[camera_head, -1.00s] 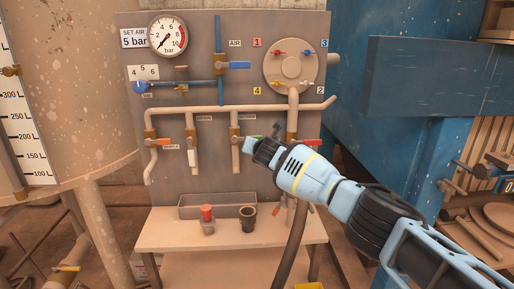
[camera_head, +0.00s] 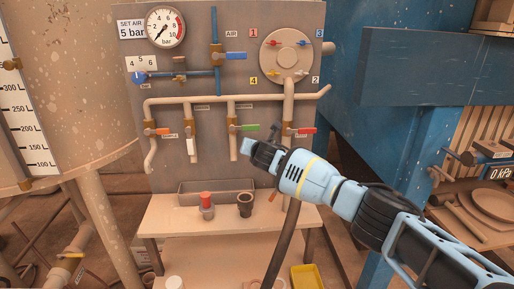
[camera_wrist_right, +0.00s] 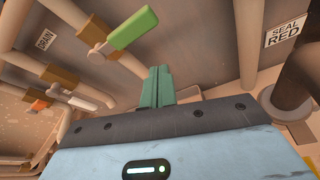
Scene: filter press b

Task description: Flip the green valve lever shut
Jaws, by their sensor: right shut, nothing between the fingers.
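The green valve lever (camera_head: 245,127) is on a brass valve on a short downward pipe of the panel. It points sideways to the right, roughly across the pipe. In the right wrist view the green lever (camera_wrist_right: 133,28) shows at the top, with its metal arm running down-left to the valve. My right gripper (camera_head: 250,147) is just below the lever, in front of the panel. Its greenish fingers (camera_wrist_right: 158,85) are together and hold nothing; a gap shows between them and the lever. My left gripper is not in view.
An orange lever (camera_head: 157,131), a white-handled lever (camera_head: 190,146) and a red lever (camera_head: 302,131) sit on neighbouring pipes. A red-capped bottle (camera_head: 206,203) and dark cup (camera_head: 245,204) stand on the shelf below. A large tank (camera_head: 75,80) stands left.

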